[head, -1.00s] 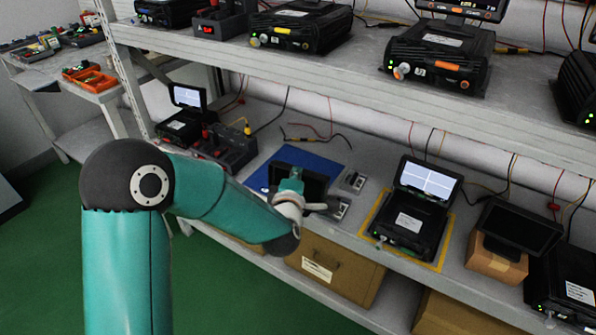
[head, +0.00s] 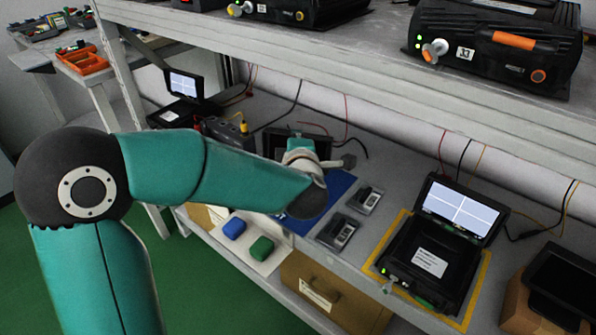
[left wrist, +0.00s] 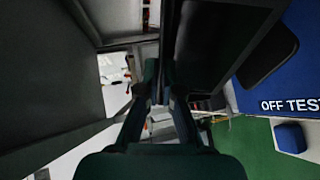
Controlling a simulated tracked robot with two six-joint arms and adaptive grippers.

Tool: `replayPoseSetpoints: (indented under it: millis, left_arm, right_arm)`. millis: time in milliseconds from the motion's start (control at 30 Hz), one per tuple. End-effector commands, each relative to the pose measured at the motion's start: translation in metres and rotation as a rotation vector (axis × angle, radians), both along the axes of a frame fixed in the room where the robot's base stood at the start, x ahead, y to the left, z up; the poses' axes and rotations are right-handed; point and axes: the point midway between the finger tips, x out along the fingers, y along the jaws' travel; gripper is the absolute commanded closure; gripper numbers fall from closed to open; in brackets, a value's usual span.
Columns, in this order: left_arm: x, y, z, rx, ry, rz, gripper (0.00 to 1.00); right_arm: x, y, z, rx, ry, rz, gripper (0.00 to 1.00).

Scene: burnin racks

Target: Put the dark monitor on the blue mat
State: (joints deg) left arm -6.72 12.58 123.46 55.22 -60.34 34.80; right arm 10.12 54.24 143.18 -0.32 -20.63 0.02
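A dark flat monitor (head: 284,143) shows behind my left gripper (head: 318,160) in the head view, over the far part of the blue mat (head: 335,192). My arm hides much of the mat. In the left wrist view the fingers of my left gripper (left wrist: 163,95) are close together on the edge of the dark monitor (left wrist: 222,40). The blue mat (left wrist: 295,45) shows there at the right, with white lettering and a dark rounded plate over it. I cannot tell whether the monitor touches the mat. My right gripper is not in view.
Two small grey devices (head: 345,229) lie right of the mat. An open unit with a lit screen (head: 432,258) stands in a yellow outline. Another dark screen (head: 562,282) rests on a cardboard box at the right. An upper shelf (head: 380,95) hangs above.

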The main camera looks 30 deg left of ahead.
Motion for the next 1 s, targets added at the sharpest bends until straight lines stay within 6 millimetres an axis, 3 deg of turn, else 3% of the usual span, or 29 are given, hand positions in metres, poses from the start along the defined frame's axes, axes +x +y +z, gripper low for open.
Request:
replayPoseSetpoints:
  millis: [500,900,1000]
  left_arm:
    - [0.000,0.002,-0.063,0.003,-0.002,0.004,1.00]
    - [0.000,0.002,-0.069,0.002,-0.005,0.003,1.00]
    - [-0.001,0.002,-0.070,0.000,-0.001,0.002,0.83]
  right_arm:
    - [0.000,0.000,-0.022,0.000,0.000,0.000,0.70]
    - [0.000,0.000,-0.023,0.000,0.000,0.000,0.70]
    - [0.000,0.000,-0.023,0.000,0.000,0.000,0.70]
